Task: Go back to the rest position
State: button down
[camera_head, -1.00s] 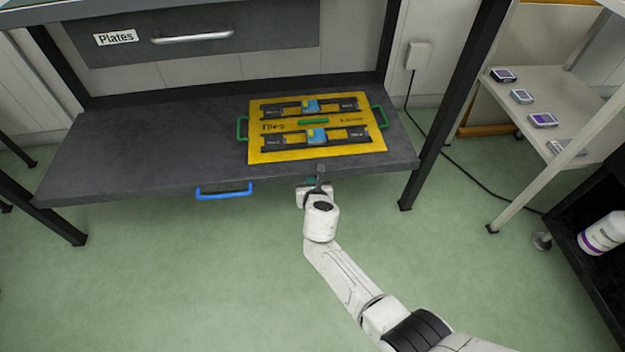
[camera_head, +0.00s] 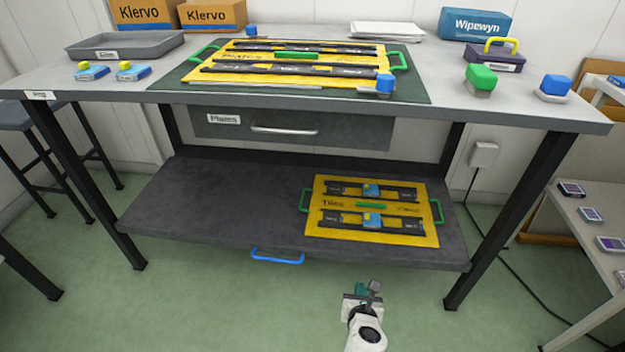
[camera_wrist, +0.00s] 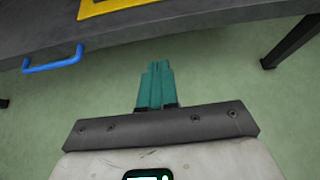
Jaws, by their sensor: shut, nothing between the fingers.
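My gripper (camera_head: 362,289) is low in front of the bench, below and in front of the lower shelf's front edge, over the green floor. In the wrist view its teal fingers (camera_wrist: 156,86) are together with nothing between them. The arm behind it runs out of the bottom of the head view.
The dark lower shelf (camera_head: 200,205) has a blue handle (camera_head: 277,257) and carries a yellow board (camera_head: 330,232) with green handles. A drawer (camera_head: 350,133) is above it. The bench top (camera_head: 455,85) holds another yellow board (camera_head: 250,83). Table legs stand either side; a white cart (camera_head: 570,235) is right.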

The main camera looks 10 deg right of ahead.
jog(key=s+d+r+m+g+h, duration=0.1)
jog(key=s+d+r+m+g, duration=0.15)
jog(key=s+d+m, duration=0.5)
jog(key=s+d+r+m+g+h, duration=0.1)
jog(key=s+d+m+g, duration=0.25)
jog(key=s+m, duration=0.65)
jog(key=s+a+r+m+g+y, duration=0.2)
jog(key=s+r+m+y, duration=0.1)
jog(key=s+m, duration=0.5)
jog(key=s+a+r+m+g+y, duration=0.2)
jog(key=s+r+m+y, duration=0.1)
jog(key=s+m, duration=0.45)
notch_tip(320, 180, up, 29)
jog(key=p, duration=2.9)
jog(key=shift+s+a+p, duration=0.2)
jog(key=shift+s+p, duration=0.05)
jog(key=shift+p, duration=0.1)
jog(key=c, duration=1.8)
grip_release()
